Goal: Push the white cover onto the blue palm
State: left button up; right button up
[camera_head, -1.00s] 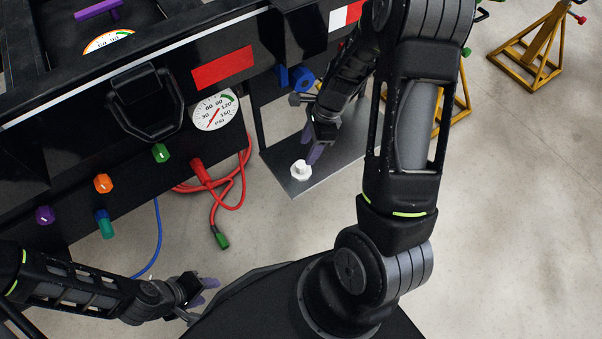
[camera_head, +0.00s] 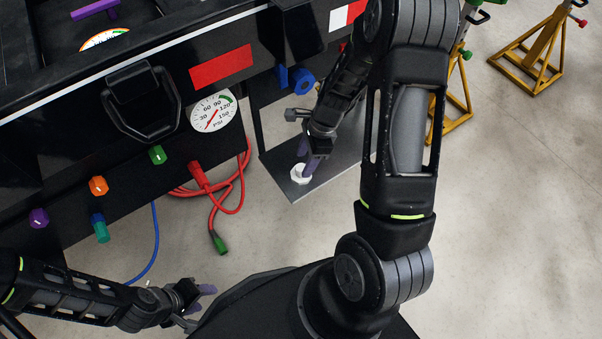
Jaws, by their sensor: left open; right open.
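The white cover (camera_head: 296,174) sits on the grey metal shelf (camera_head: 340,164) below the black frame. My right gripper (camera_head: 307,159) is open, with its purple fingers pointing down at the cover. One finger overlaps the cover's upper right part. I cannot tell whether it touches. The blue palm (camera_head: 302,81) is mounted on the black frame above the shelf, left of my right forearm, which may hide part of it. My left gripper (camera_head: 199,306) is open and empty at the lower left, away from the cover.
Red cables (camera_head: 237,198) with a green plug (camera_head: 220,245) hang left of the shelf. A blue hose (camera_head: 156,240) hangs further left. Coloured knobs and a pressure gauge (camera_head: 212,112) are on the black panel. Yellow stands (camera_head: 530,62) are at the upper right.

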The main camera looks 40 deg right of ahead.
aim_at(302, 167)
jog(key=b+x, duration=0.1)
jog(key=x, duration=0.2)
jog(key=shift+f, duration=0.2)
jog(key=shift+c, duration=0.3)
grip_shut()
dwell(0.5)
